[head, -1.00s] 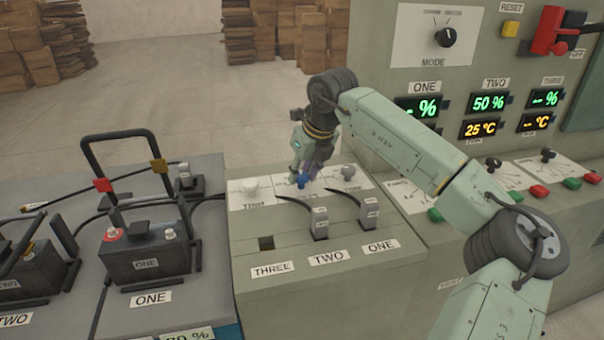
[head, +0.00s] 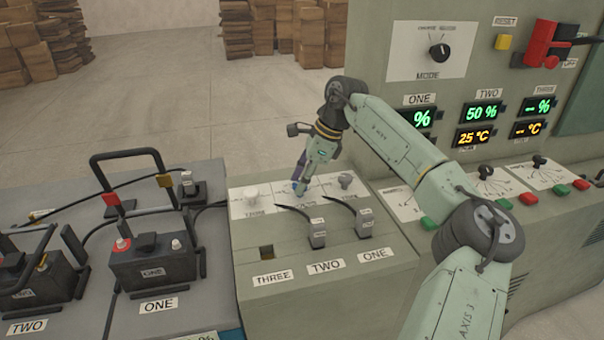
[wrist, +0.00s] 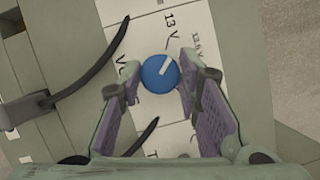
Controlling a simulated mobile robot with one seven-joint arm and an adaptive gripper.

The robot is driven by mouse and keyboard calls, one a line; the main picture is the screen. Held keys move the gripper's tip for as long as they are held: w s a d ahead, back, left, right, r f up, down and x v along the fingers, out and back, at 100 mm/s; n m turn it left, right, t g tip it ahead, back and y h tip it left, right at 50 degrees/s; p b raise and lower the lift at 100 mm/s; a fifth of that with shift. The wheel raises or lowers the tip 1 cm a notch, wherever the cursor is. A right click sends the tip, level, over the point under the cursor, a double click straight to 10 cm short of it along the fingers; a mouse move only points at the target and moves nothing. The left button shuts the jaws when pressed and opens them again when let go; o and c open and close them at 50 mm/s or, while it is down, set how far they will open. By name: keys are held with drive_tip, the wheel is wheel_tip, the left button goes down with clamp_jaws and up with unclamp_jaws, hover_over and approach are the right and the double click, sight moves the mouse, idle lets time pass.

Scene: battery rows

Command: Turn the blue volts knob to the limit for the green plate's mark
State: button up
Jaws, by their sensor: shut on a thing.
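The blue volts knob (wrist: 158,75) sits on a white scale panel, with a white pointer line aimed up and to the right in the wrist view. A "13 V" label is above it, and a second label, perhaps "13.8 V", is to its upper right; the pointer aims roughly between them. My gripper (wrist: 159,70) is shut on the knob, one finger on each side. In the head view my gripper (head: 299,186) reaches down to the knob at the panel's middle and hides most of it.
A white knob (head: 251,194) and a grey knob (head: 346,181) flank the blue one. Cabled plugs stand in front at TWO (head: 317,233) and ONE (head: 365,222). Batteries (head: 152,262) with raised handles stand at left. The tall display cabinet (head: 392,75) is at right.

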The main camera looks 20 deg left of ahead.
drive_tip(key=shift+n+g+h+p, duration=0.3)
drive_tip(key=shift+n+g+p, duration=0.4)
drive_tip(key=shift+n, duration=0.8)
drive_tip(key=o, duration=1.1)
drive_tip(key=v, duration=1.2)
drive_tip(key=shift+a, duration=0.1)
